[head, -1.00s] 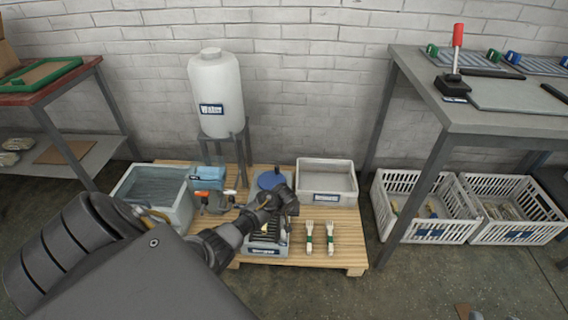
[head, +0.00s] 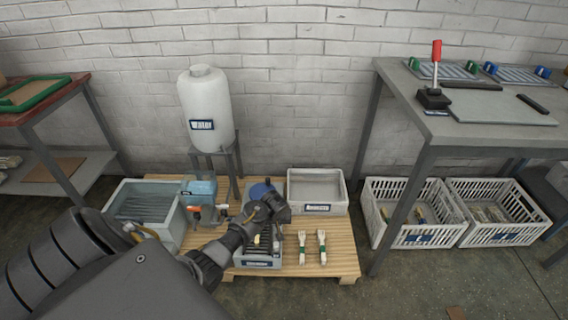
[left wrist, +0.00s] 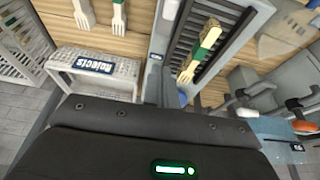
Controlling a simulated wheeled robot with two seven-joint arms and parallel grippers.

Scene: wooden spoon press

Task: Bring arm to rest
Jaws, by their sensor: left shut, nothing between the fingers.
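My left arm (head: 120,265) comes in from the lower left in the head view and reaches over the wooden pallet (head: 335,262). My left gripper (head: 276,209) is shut and empty, above the dark slotted rack (head: 262,262). One wooden fork (head: 257,240) with a green band lies in the rack; it also shows in the left wrist view (left wrist: 199,50). In that view the gripper's dark body (left wrist: 130,135) fills the lower part. My right gripper is in neither view.
Two wooden forks (head: 312,247) lie right of the rack. A grey tray (head: 317,192) is behind them. A water tank (head: 207,110) on a stand and a grey basin (head: 140,207) stand left. A metal table (head: 470,140) with crates (head: 410,212) below is at right.

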